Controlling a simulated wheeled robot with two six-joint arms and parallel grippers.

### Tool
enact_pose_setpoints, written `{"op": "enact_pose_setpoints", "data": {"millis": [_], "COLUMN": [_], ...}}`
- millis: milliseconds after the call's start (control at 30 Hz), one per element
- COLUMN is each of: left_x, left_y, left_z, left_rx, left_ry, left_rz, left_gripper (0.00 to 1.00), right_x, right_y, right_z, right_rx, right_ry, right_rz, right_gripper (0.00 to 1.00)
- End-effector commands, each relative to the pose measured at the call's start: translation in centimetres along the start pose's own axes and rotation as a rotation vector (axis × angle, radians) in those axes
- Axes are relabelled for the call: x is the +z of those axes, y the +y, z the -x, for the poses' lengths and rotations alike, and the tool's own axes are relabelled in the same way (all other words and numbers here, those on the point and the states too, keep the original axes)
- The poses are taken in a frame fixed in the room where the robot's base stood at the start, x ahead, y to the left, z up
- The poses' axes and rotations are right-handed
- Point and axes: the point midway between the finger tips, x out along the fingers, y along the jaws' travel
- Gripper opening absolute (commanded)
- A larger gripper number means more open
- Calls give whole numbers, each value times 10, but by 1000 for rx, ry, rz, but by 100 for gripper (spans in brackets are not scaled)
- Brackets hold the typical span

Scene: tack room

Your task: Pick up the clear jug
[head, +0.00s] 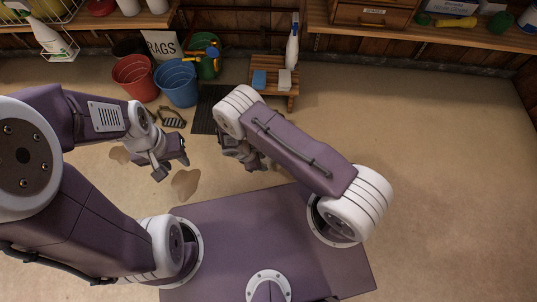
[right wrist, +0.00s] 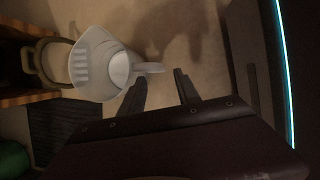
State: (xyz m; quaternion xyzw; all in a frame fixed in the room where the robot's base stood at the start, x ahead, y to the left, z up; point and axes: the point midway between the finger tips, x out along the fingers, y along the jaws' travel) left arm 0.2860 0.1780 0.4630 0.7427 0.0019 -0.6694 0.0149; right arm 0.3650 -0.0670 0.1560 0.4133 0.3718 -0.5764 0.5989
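The clear jug (right wrist: 95,62) shows in the right wrist view, left of centre, seen into its open mouth. Its handle (right wrist: 150,68) points right, toward my right gripper. My right gripper (right wrist: 160,88) is open. The left finger's tip is close to the handle; I cannot tell if they touch. In the head view my right gripper (head: 243,155) is partly hidden under its own arm, and I cannot make out the jug there. My left gripper (head: 170,168) hangs above the floor at the left, with nothing seen in it; its opening is unclear.
A dark ribbed mat (head: 207,110) lies behind my right gripper. A low wooden stool (head: 273,101) holds a blue sponge, a pale block and a spray bottle (head: 292,45). Red (head: 135,77) and blue (head: 176,83) buckets stand back left. The floor at right is clear.

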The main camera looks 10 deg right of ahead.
Motion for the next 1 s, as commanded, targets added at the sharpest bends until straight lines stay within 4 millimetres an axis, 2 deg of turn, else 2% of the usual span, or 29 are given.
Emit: {"op": "enact_pose_setpoints", "data": {"millis": [33, 133, 300, 400, 667, 700, 800, 833, 1000], "left_x": [1, 1, 5, 5, 5, 5, 5, 5, 5], "left_y": [0, 0, -1, -1, -1, -1, -1, -1, -1], "left_z": [-8, -10, -43, -49, -48, -48, -48, -48, -48], "left_rx": [0, 0, 0, 0, 0, 0, 0, 0, 0], "left_ry": [-1, 0, -1, -1, 0, 0, 0, 0, 0], "left_rz": [0, 0, 0, 0, 0, 0, 0, 0, 0], "left_gripper": [36, 36, 36, 36, 36, 36, 36, 36, 36], "right_x": [-1, -1, -3, -1, 1, 1, 0, 0, 0], "right_y": [0, 0, -3, -2, -2, -2, -2, -2, -2], "right_z": [-9, -12, -47, -57, -58, -58, -58, -58, -58], "right_rx": [-1, -1, -2, -1, -1, -1, -1, -1, -1], "right_ry": [0, 0, 0, 0, 0, 0, 0, 0, 0], "right_rz": [-1, -3, -3, -2, -3, -3, -3, -3, -3], "right_gripper": [39, 39, 39, 39, 39, 33, 6, 0, 0]}}
